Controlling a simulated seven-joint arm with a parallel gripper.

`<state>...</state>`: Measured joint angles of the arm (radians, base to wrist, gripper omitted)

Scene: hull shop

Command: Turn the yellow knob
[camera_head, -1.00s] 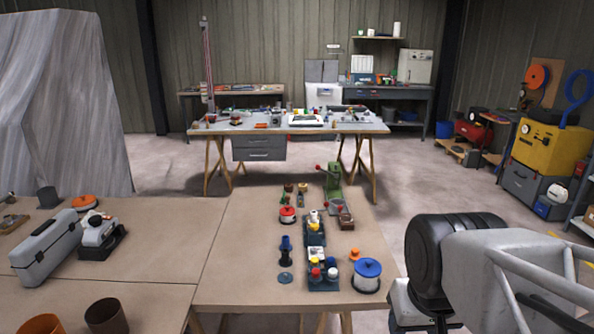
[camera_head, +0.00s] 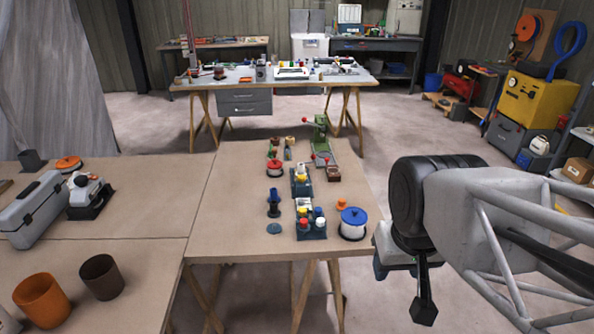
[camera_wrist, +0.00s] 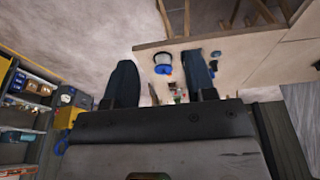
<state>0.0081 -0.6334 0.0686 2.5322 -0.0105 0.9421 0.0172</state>
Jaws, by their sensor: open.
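The nearer unit (camera_head: 311,232) has a yellow knob (camera_head: 318,211) beside red, white and blue tops. The farther unit (camera_head: 301,190) also has a yellow part (camera_head: 300,181), with white above it. I cannot tell which yellow part is the task's knob. My gripper (camera_head: 424,300) hangs off the table's right edge in the head view, clear of both units. In the wrist view my gripper (camera_wrist: 161,82) shows two dark fingers spread apart with nothing held; the knob cannot be made out there.
A white spool with a blue top (camera_head: 352,224) stands right of the nearer unit, with an orange piece (camera_head: 341,203) beside it. A dark blue stand (camera_head: 274,204) is to the left. A green machine (camera_head: 321,140) stands behind.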

